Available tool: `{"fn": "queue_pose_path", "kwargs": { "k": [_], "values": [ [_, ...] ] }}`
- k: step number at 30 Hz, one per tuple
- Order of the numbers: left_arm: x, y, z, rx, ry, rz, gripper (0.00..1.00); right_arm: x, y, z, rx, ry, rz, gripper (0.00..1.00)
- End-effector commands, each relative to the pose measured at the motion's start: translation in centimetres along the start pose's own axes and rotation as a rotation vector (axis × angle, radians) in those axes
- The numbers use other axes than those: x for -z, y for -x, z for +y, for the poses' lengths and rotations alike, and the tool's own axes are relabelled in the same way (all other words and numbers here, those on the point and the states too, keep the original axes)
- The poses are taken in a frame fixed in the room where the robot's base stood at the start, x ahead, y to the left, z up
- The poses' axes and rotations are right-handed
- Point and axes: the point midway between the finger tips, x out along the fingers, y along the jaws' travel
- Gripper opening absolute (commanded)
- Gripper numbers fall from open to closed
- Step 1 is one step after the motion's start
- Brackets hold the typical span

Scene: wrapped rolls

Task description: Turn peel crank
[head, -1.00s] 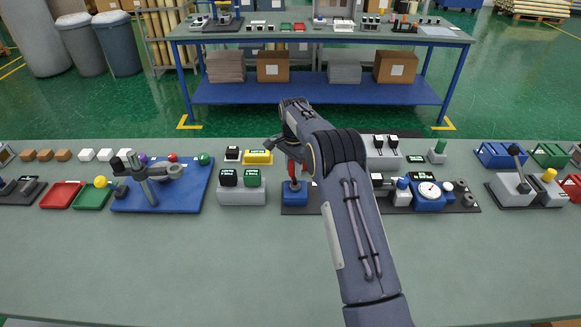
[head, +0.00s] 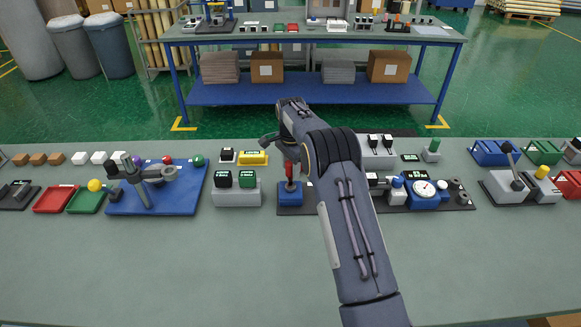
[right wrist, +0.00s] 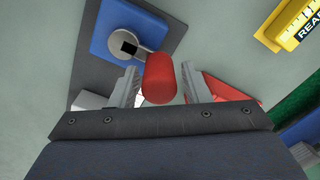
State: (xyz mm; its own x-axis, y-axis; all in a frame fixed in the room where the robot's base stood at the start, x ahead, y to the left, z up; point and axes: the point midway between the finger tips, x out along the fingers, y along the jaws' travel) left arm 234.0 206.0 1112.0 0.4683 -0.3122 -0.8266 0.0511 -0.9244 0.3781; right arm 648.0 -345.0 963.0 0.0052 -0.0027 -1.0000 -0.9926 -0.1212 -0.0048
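The peel crank has a red grip (head: 289,170) standing over a blue block (head: 290,195) on a dark base plate. In the right wrist view the red grip (right wrist: 160,78) sits beside a grey round hub (right wrist: 126,44) on the blue block (right wrist: 112,22). My right gripper (head: 287,160) reaches down over the grip from above. In the right wrist view its two fingers (right wrist: 160,80) stand on either side of the red grip, open, with a narrow gap on each side. My arm hides part of the station to the right. My left gripper is not in view.
Left of the crank stand a grey box with black and green blocks (head: 237,192), a yellow label block (head: 252,158) and a blue plate with a clamp (head: 190,197). A blue gauge unit (head: 423,195) stands to the right. The front of the table (head: 150,260) is clear.

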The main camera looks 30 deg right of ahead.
Motion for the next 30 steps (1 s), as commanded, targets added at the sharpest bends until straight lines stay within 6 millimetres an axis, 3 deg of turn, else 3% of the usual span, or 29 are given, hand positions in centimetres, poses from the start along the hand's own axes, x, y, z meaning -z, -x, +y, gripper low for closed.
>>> {"fn": "queue_pose_path", "kwargs": {
  "k": [11,24,30],
  "values": [
    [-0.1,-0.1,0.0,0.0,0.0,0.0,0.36,-0.1,0.1,0.0,-0.003,0.002,-0.002,0.5],
    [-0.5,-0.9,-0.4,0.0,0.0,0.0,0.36,0.0,6.5,-0.1,-0.001,0.002,-0.001,0.5],
    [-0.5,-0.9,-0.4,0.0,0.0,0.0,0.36,-0.1,7.7,0.0,-0.003,0.001,-0.002,0.5]
  ]
}}
